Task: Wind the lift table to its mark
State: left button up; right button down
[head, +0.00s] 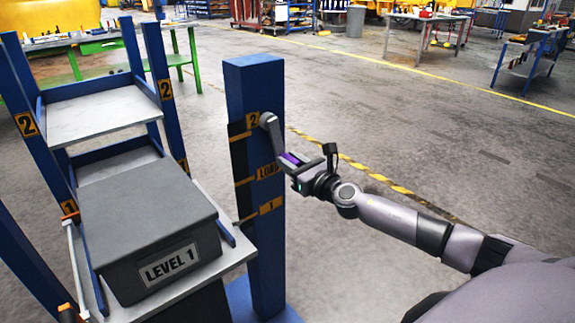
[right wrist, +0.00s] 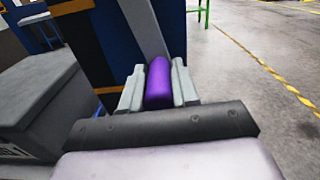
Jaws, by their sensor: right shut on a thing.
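A blue post (head: 262,90) stands at the middle of the head view, with yellow plates reading 2 (head: 252,120), LOAD (head: 266,171) and 1 (head: 271,205). A grey crank arm (head: 270,127) hangs down and slightly right from its hub near the 2 plate. My right gripper (head: 293,165) is shut on the crank's purple handle; in the right wrist view the handle (right wrist: 158,83) sits between both fingers. The lift table (head: 235,254) carries a dark grey casting (head: 145,215) marked LEVEL 1. I cannot tell the table's exact height against the plates. My left gripper is not in view.
A blue rack (head: 132,60) with grey shelves (head: 100,113) and plates 1 and 2 stands behind the casting. A white rod with orange ends (head: 75,262) is at its left. Open floor with a yellow-black line (head: 350,163) lies to the right.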

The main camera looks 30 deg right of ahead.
jog(key=shift+d+r, duration=0.1)
jog(key=shift+d, duration=0.25)
jog(key=c, duration=0.8)
grip_release()
jog(key=shift+c, duration=0.2)
jog(key=shift+a, duration=0.1)
jog(key=shift+s, duration=0.6)
jog(key=shift+s+d, duration=0.2)
jog(key=shift+s, duration=1.3)
jog(key=shift+s+d, duration=0.15)
jog(key=shift+s, duration=1.3)
